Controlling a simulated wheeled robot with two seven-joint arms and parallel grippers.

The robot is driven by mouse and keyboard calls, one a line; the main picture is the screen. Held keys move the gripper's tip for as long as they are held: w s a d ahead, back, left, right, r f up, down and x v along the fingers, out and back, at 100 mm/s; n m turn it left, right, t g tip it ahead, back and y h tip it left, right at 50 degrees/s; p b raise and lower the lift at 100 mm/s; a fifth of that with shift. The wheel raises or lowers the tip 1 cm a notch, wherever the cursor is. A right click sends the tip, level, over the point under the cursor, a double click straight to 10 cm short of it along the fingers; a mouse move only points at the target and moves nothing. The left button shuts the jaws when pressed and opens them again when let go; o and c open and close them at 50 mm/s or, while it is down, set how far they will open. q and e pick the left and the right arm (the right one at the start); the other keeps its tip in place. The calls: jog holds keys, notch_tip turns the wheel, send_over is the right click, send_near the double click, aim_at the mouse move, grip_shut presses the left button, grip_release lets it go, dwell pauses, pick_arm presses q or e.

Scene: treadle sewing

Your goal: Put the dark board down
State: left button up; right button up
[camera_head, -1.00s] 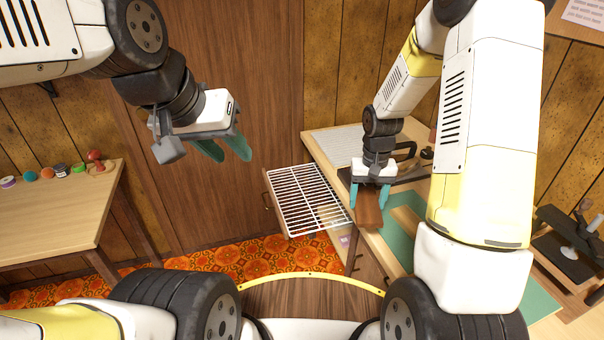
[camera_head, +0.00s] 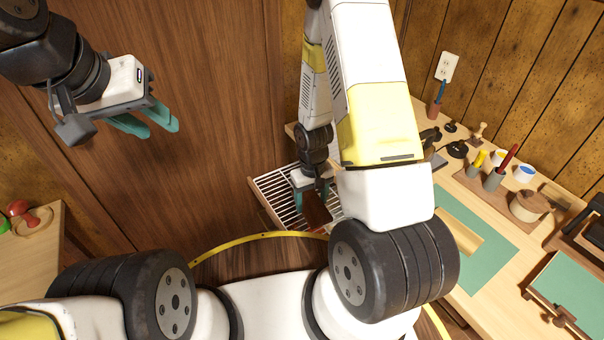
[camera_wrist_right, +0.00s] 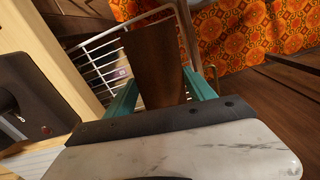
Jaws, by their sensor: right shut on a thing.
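The dark board (camera_head: 318,212) is a brown wooden piece, held between the teal fingers of my right gripper (camera_head: 311,197). In the right wrist view the board (camera_wrist_right: 155,65) sticks out beyond the fingers, over the white wire rack (camera_wrist_right: 103,60). In the head view the rack (camera_head: 272,190) lies under and beside the gripper, partly hidden by it and my right arm. I cannot tell whether the board touches the rack. My left gripper (camera_head: 148,120) is open and empty, high at the left, far from the board.
The wooden workbench (camera_head: 500,212) on the right carries a green mat (camera_head: 510,236), pots, a wooden jar (camera_head: 528,207) and tools. A small table (camera_head: 30,245) stands at the far left. Patterned orange carpet (camera_wrist_right: 225,35) shows beyond the rack.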

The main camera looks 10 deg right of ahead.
aim_at(314, 222)
jog(key=shift+n, duration=0.6)
jog(key=s+f, duration=0.4)
jog(key=shift+s+f, duration=0.3)
jog(key=shift+f, duration=0.05)
jog(key=shift+w+f, duration=0.15)
jog(key=w, duration=0.5)
jog(key=w+a+f, duration=0.1)
jog(key=w, duration=0.9)
jog(key=shift+w+a+f, duration=0.2)
jog(key=shift+a, duration=0.15)
jog(key=shift+f, duration=1.75)
jog(key=shift+s+f, duration=0.1)
jog(key=shift+f, duration=0.5)
jog(key=o, duration=1.5)
jog(key=shift+c, duration=0.2)
